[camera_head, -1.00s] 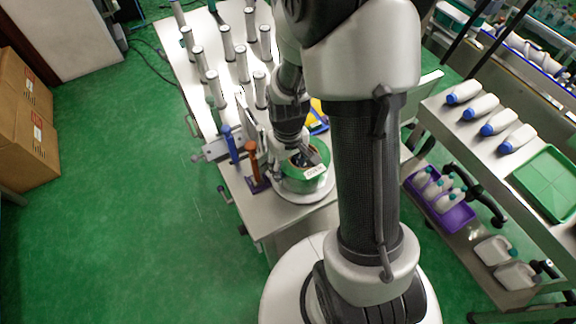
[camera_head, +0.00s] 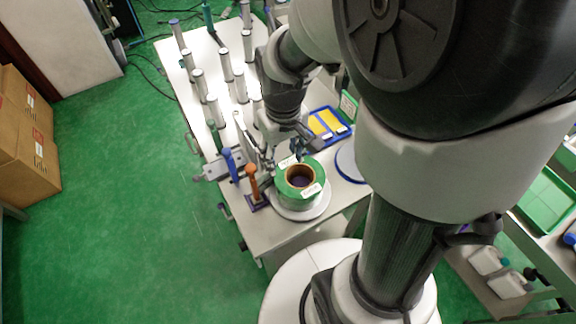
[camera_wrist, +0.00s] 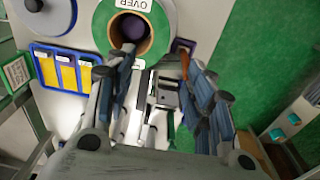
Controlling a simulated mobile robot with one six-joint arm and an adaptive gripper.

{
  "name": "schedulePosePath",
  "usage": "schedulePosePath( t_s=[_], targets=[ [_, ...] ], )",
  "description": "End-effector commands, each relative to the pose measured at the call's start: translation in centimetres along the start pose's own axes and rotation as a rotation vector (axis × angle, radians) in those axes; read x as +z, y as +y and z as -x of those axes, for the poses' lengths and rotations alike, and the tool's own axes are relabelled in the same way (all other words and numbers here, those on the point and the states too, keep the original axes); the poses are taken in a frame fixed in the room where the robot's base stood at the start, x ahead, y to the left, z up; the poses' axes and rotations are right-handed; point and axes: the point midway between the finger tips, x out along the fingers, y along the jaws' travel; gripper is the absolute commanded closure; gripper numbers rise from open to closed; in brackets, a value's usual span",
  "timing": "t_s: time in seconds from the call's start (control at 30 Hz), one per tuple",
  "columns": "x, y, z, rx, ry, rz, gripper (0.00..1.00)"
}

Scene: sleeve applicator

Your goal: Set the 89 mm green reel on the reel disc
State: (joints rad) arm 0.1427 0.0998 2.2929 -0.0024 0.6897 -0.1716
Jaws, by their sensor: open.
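The green reel (camera_head: 301,182) lies flat on the round reel disc (camera_head: 301,212), with its brown core and a purple spindle inside it facing up. In the wrist view the reel (camera_wrist: 101,25) is at the top, with a white "OVER" label and the purple hub inside its core. My gripper (camera_wrist: 157,66) is open and empty, its fingers spread wide. It is apart from the reel, over the machine parts beside it. In the head view my gripper (camera_head: 297,140) is behind the reel, partly hidden by my arm.
A blue tray (camera_head: 318,116) with yellow cards stands beyond the reel, next to another round disc (camera_head: 349,162). Several upright white posts (camera_head: 226,66) fill the back of the table. Blue (camera_head: 230,163) and orange (camera_head: 253,184) handles stand close left of the reel.

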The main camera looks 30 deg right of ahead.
Motion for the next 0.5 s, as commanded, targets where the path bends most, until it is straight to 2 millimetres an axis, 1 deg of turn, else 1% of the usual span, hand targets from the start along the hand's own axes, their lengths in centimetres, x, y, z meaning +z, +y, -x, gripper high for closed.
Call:
schedulePosePath(
  t_s=[0.03, 0.1, 0.2, 0.33, 0.4, 0.5],
  targets=[
    [0.5, -0.6, 2.3, 0.006, 0.042, 0.001, 0.51],
    [1.7, -1.4, 5.0, 0.01, 0.09, -0.003, 0.51],
    [3.9, -2.5, 8.3, 0.013, 0.16, -0.01, 0.51],
    [6.9, -3.7, 11.4, 0.011, 0.243, -0.019, 0.51],
    [8.4, -4.2, 12.5, 0.008, 0.28, -0.023, 0.51],
    [10.0, -4.6, 13.4, 0.003, 0.32, -0.029, 0.51]
  ],
)
